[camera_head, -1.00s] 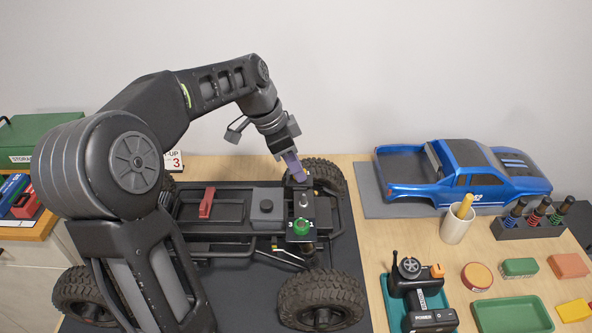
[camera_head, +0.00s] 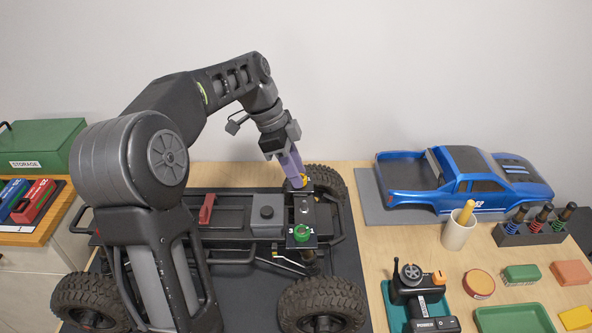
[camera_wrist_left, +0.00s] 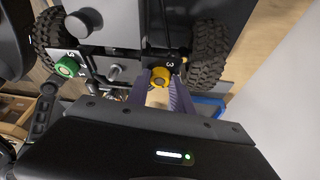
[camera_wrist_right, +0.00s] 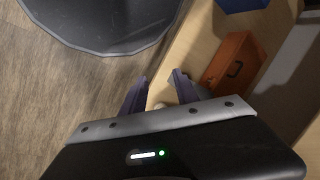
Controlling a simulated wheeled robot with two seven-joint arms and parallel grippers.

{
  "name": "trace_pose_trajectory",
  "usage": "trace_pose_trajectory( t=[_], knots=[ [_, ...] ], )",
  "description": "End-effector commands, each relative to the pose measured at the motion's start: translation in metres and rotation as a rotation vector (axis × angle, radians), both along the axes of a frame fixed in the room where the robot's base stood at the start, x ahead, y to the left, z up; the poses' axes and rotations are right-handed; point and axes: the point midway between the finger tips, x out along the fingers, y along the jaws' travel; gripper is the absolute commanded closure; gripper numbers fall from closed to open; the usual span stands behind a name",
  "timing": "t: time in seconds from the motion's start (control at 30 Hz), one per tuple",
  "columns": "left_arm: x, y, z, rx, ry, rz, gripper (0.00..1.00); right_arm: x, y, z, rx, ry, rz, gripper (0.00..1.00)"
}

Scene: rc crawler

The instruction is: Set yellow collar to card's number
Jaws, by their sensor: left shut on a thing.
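The yellow collar (camera_head: 303,180) sits at the far side of the crawler chassis (camera_head: 345,222); it also shows in the left wrist view (camera_wrist_left: 162,76). My left gripper (camera_head: 298,178) reaches down over it, shut on the collar with a finger on either side. A white 3 is marked on the black plate (camera_wrist_left: 172,62) just beyond the collar. A green collar (camera_head: 302,232) sits at the near side of the same plate. The number card is hidden behind my left arm. My right gripper (camera_wrist_right: 160,88) is open and empty, seen only in the right wrist view.
The chassis stands on a dark mat, its wheels (camera_head: 322,302) close around the collars. To the right are the blue truck body (camera_head: 465,182), a cup (camera_head: 458,232), shock absorbers (camera_head: 530,228) and a transmitter (camera_head: 418,290). A green storage box (camera_head: 45,145) stands at left.

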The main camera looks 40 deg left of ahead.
Motion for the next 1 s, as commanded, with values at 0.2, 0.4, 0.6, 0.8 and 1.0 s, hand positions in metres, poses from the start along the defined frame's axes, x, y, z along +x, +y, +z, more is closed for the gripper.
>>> trace_pose_trajectory(
  t=[0.2, 0.4, 0.6, 0.8, 1.0],
  knots=[
    [-0.0007, -0.0005, -0.0017, -0.001, 0.004, -0.001, 0.63, 0.0000, 0.0000, -0.0002, 0.000, 0.000, 0.000, 0.64],
    [-0.0004, -0.0002, -0.0014, 0.000, 0.002, 0.000, 0.63, 0.0000, 0.0000, -0.0002, 0.000, 0.000, 0.000, 0.64],
    [-0.0002, -0.0001, -0.0013, 0.000, 0.002, 0.004, 0.63, 0.0000, 0.0000, -0.0002, 0.000, 0.000, 0.000, 0.64],
    [-0.0014, -0.0006, -0.0014, 0.001, 0.002, 0.071, 0.63, 0.0000, 0.0000, -0.0006, 0.000, 0.000, 0.000, 0.64],
    [-0.0037, -0.0021, 0.0002, 0.003, 0.001, 0.258, 0.63, 0.0000, 0.0000, 0.0026, 0.000, 0.000, 0.000, 0.64]
  ],
)
